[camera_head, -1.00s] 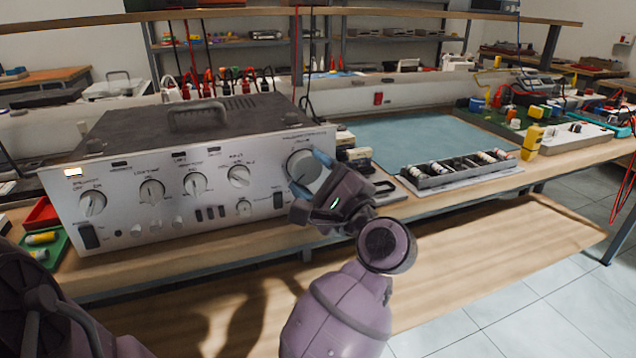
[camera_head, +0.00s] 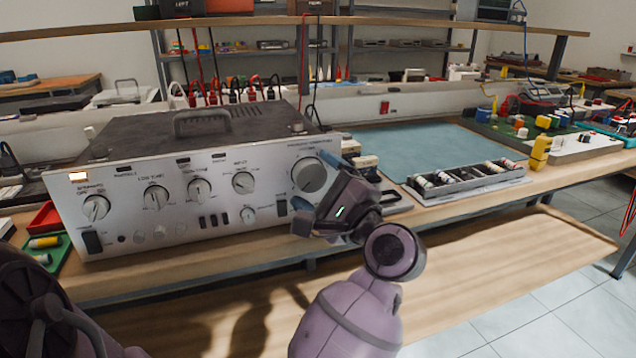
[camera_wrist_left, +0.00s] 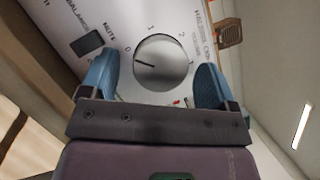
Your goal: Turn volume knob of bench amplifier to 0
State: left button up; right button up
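The silver bench amplifier (camera_head: 130,222) stands on the wooden bench at the left of the head view. Its large volume knob (camera_head: 308,174) is at the right end of the front panel. In the left wrist view the volume knob (camera_wrist_left: 165,62) is round and grey, and its dark pointer line points left, close to the printed 0. My left gripper (camera_head: 313,191) is open in front of the knob. Its two blue fingers (camera_wrist_left: 155,68) show on either side of the knob in the wrist view, with visible gaps and no contact. My right gripper is not in view.
Smaller knobs (camera_head: 156,198) line the panel to the left, and a dark MUTE switch (camera_wrist_left: 92,42) is beside the volume knob. A component tray (camera_head: 465,184) and a blue mat (camera_head: 420,142) lie to the right on the bench. Free room lies in front of the bench.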

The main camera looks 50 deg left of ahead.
pick_arm(q)
jog(key=v, duration=1)
jog(key=shift+d, duration=0.4)
jog(key=shift+s, duration=0.1)
